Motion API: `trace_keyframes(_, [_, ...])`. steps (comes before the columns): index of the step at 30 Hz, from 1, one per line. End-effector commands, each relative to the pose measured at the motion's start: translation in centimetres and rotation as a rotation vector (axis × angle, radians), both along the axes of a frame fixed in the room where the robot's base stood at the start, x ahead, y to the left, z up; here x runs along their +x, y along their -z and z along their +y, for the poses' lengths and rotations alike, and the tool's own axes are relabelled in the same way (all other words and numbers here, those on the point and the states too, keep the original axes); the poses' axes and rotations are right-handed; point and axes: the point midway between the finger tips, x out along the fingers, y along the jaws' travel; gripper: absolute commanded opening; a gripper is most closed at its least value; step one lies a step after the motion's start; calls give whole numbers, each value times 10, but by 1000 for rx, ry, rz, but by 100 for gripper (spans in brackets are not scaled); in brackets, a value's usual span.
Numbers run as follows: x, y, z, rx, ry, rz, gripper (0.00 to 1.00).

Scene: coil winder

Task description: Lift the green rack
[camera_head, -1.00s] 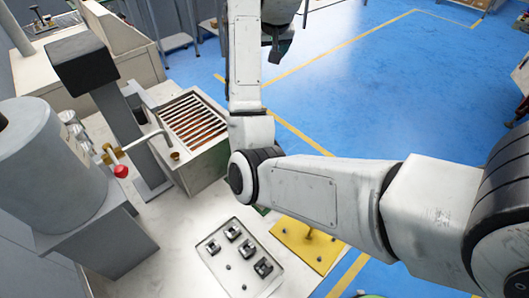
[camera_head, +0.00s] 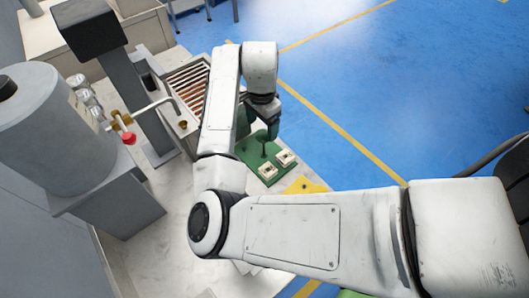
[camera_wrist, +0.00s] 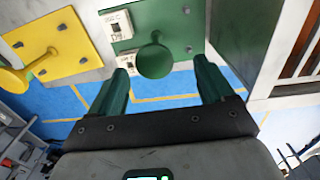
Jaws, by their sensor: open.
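The green rack (camera_head: 252,150) is a flat green plate on the bench beside the slatted box, partly hidden by my arm. A green upright handle (camera_head: 264,148) stands on it, and two white square pieces (camera_head: 285,157) sit at its near edge. In the wrist view the rack (camera_wrist: 180,22) lies ahead, with the round end of its handle (camera_wrist: 155,60) between my fingers. My gripper (camera_head: 258,122) is over the rack; in the wrist view its green fingers (camera_wrist: 160,80) are apart on either side of the handle. I cannot tell whether they touch it.
A yellow plate (camera_head: 305,186) lies beside the rack, also in the wrist view (camera_wrist: 60,38). A box with copper-coloured slats (camera_head: 188,88) stands behind left. A grey cylinder machine (camera_head: 50,130) with a red-knobbed pipe (camera_head: 129,138) is at left. Blue floor to the right is open.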

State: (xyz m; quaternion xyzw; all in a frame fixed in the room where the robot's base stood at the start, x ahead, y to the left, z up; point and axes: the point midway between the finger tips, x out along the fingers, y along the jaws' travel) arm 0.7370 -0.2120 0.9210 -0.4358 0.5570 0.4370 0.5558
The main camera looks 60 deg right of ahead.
Motion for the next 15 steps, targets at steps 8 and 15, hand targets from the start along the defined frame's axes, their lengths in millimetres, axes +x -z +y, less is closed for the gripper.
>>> trace_keyframes(8, [-2,20,1,1,-2,0,81])
trace_keyframes(15, [-8,53,2,1,-3,0,81])
